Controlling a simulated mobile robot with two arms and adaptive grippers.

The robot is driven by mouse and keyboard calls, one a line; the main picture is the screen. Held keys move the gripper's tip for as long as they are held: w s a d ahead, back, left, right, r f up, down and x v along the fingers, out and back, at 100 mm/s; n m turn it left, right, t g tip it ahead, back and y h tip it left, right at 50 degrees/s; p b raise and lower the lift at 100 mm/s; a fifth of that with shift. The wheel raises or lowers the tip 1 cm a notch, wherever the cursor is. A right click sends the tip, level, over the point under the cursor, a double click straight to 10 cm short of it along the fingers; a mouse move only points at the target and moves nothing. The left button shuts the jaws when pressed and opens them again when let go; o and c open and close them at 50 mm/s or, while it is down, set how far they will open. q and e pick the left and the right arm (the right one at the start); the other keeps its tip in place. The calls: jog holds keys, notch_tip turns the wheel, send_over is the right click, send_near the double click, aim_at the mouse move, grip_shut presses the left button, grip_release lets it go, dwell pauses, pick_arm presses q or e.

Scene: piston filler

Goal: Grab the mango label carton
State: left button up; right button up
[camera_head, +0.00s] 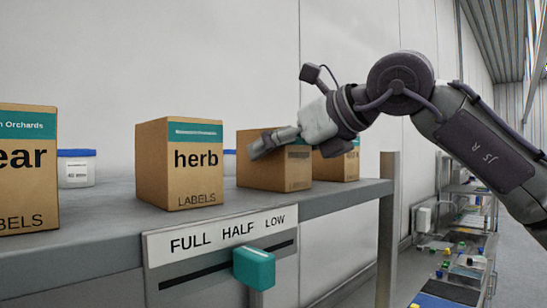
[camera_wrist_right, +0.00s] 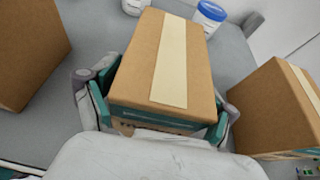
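A brown label carton (camera_head: 262,172) stands on the grey shelf, third from the left. My right gripper (camera_head: 268,146) covers much of its front, so I cannot read its name. In the right wrist view this carton (camera_wrist_right: 165,65) lies between the two fingers of my right gripper (camera_wrist_right: 160,115), its tan tape strip facing the camera. The fingers sit beside its two sides, close to them; whether both pads press on it I cannot tell. My left gripper is not in view.
The herb carton (camera_head: 180,165) stands to the left, a carton ending in "ear" (camera_head: 25,165) farther left. Another carton (camera_head: 345,165) stands close on the right. White tubs, one blue-lidded (camera_head: 76,168), stand behind. The shelf front (camera_head: 100,240) bears a FULL HALF LOW slider (camera_head: 254,268).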

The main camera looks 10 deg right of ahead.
jog(key=c, duration=1)
